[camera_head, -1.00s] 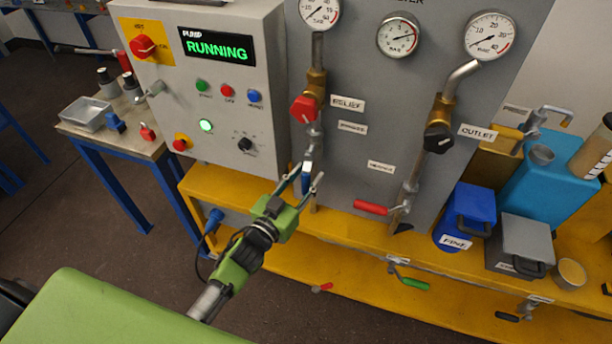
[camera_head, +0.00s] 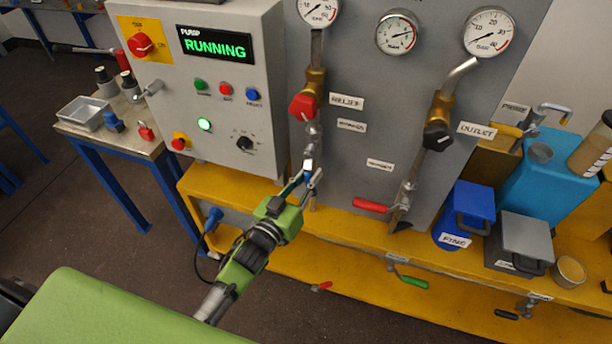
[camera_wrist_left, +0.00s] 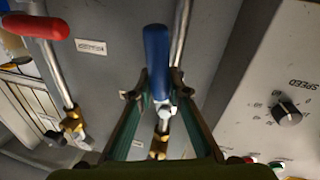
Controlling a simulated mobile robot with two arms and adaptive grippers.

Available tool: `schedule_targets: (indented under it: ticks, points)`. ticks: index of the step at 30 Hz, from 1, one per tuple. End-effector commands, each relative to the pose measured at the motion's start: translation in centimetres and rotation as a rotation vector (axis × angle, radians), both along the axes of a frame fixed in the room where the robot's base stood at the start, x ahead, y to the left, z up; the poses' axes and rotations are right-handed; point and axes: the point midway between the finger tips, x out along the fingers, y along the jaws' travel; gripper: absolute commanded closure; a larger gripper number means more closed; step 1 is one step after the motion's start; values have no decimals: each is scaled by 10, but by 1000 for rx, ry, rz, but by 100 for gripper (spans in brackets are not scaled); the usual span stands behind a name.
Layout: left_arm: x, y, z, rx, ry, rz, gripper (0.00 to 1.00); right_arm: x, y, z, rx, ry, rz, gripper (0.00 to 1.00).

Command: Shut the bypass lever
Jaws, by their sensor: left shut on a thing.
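The blue-handled lever (camera_wrist_left: 157,55) stands out from the thin pipe below the red relief knob. I take it as the bypass lever; the small label (camera_head: 352,126) beside it is hard to read. In the head view the lever's blue handle (camera_head: 307,177) is mostly hidden by the fingers. My left gripper (camera_head: 306,182) reaches up to it from the lower left. In the left wrist view its two fingers (camera_wrist_left: 159,95) are shut on the blue handle, one on each side. My right gripper is not in view.
The pump panel (camera_head: 222,130) reads RUNNING, close left of the gripper. A red lever (camera_head: 371,206) sticks out to the right. The yellow bench edge (camera_head: 330,235) runs below. A green lever (camera_head: 414,283) hangs under it. Blue and grey containers stand farther right.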

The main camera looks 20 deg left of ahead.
Motion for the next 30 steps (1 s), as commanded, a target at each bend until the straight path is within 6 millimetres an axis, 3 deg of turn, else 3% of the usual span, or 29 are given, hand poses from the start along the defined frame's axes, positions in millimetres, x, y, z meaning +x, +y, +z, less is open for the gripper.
schedule_targets:
  ticks: [14,30]
  points:
    - [-1,-25,10,-447,15,0,100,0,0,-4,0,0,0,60]
    - [-2,-44,34,-961,32,0,100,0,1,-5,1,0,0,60]
